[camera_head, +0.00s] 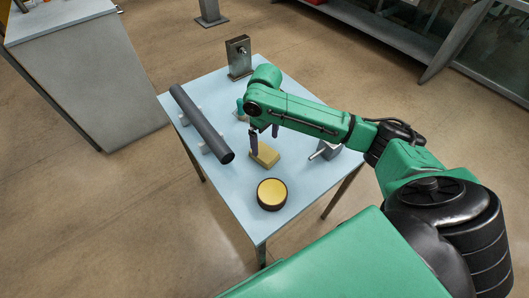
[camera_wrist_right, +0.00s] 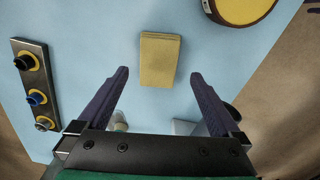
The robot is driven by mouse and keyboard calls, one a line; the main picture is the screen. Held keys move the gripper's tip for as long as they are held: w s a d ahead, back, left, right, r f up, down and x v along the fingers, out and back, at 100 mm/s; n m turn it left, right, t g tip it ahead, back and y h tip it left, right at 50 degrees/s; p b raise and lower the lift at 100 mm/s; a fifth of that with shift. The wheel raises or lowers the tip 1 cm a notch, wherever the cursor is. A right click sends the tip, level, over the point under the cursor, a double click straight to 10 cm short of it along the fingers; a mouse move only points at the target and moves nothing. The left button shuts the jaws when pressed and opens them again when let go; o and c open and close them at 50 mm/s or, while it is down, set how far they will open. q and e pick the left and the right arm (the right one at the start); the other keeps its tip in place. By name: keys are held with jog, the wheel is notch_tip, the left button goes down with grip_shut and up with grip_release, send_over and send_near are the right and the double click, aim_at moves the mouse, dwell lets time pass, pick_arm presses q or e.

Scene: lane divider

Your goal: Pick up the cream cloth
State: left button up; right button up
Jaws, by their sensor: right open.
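The cream cloth (camera_head: 265,156) is a folded, yellowish-tan rectangular pad lying flat on the light blue table. In the right wrist view the cloth (camera_wrist_right: 160,60) lies just beyond and between the fingertips. My right gripper (camera_head: 264,145) is above the cloth, with its dark fingers pointing down. The wrist view shows the right gripper (camera_wrist_right: 159,74) open, with nothing between its fingers. In the head view a finger partly overlaps the cloth's far end. Any gap in height is hard to judge. My left gripper is not in view.
On the light blue table (camera_head: 232,190), a dark pipe (camera_head: 200,122) rests on supports at left. A round yellow-topped tin (camera_head: 271,194) stands near the front. A panel with several knobs (camera_wrist_right: 36,85) shows in the wrist view.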

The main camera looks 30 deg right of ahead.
aim_at(265, 152)
jog(key=f, duration=0.4)
jog(key=f+p, duration=0.1)
jog(key=shift+w+f, duration=0.3)
jog(key=shift+f, duration=0.35)
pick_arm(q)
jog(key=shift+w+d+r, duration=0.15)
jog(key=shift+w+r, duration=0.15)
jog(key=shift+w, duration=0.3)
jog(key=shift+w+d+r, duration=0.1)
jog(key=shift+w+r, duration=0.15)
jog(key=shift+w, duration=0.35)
pick_arm(e)
jog(key=c, duration=1.2)
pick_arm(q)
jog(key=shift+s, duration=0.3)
pick_arm(e)
notch_tip(265, 152, up, 20)
